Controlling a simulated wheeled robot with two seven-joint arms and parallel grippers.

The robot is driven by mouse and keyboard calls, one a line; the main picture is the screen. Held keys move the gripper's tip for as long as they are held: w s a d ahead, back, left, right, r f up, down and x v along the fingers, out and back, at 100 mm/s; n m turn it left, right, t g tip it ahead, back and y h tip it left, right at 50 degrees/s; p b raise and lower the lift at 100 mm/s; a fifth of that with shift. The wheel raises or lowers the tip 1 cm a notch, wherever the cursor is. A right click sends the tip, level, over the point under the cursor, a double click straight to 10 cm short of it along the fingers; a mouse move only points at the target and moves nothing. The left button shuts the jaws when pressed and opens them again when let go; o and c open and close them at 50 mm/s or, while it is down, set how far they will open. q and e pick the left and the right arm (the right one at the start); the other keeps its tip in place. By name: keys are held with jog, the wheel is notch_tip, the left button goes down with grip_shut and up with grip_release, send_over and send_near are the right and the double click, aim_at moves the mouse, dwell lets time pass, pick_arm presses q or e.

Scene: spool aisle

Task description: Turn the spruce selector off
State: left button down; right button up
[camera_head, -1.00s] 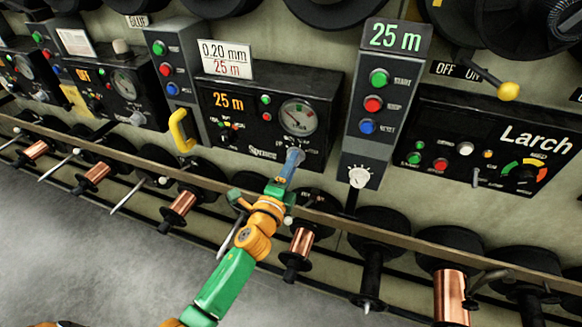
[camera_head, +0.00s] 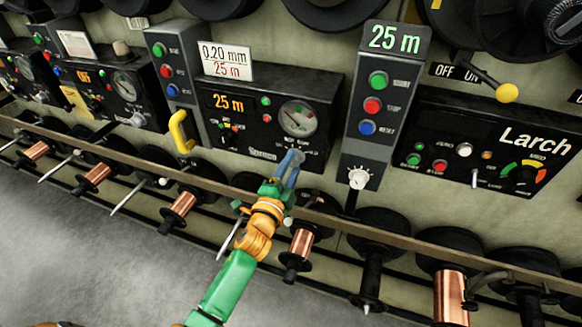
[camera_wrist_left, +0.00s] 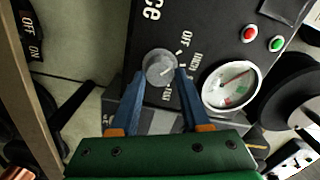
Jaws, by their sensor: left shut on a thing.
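The Spruce panel (camera_head: 240,132) is a black box with a lit 25 m display, a round gauge (camera_head: 298,117) and small buttons. In the left wrist view its selector (camera_wrist_left: 160,67) is a round grey knob with OFF printed beside it and other labels further round. I cannot tell surely which mark the knob points at. My left gripper (camera_head: 294,158) reaches the lower right of the panel. In the wrist view its blue fingers (camera_wrist_left: 161,75) are shut on the knob's two sides. In the head view the fingers mostly hide the knob. My right gripper is not in view.
A yellow handle (camera_head: 181,131) sticks out left of the panel. A grey button column (camera_head: 357,150) and the Larch panel (camera_head: 480,150) stand to the right. A long rail (camera_head: 400,232) with several spools runs below the panels. Bare floor (camera_head: 90,255) lies at lower left.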

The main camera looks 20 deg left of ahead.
pick_arm(q)
jog(key=shift+c, duration=1.9)
grip_release()
jog(key=s, duration=0.7)
jog(key=shift+a, duration=0.1)
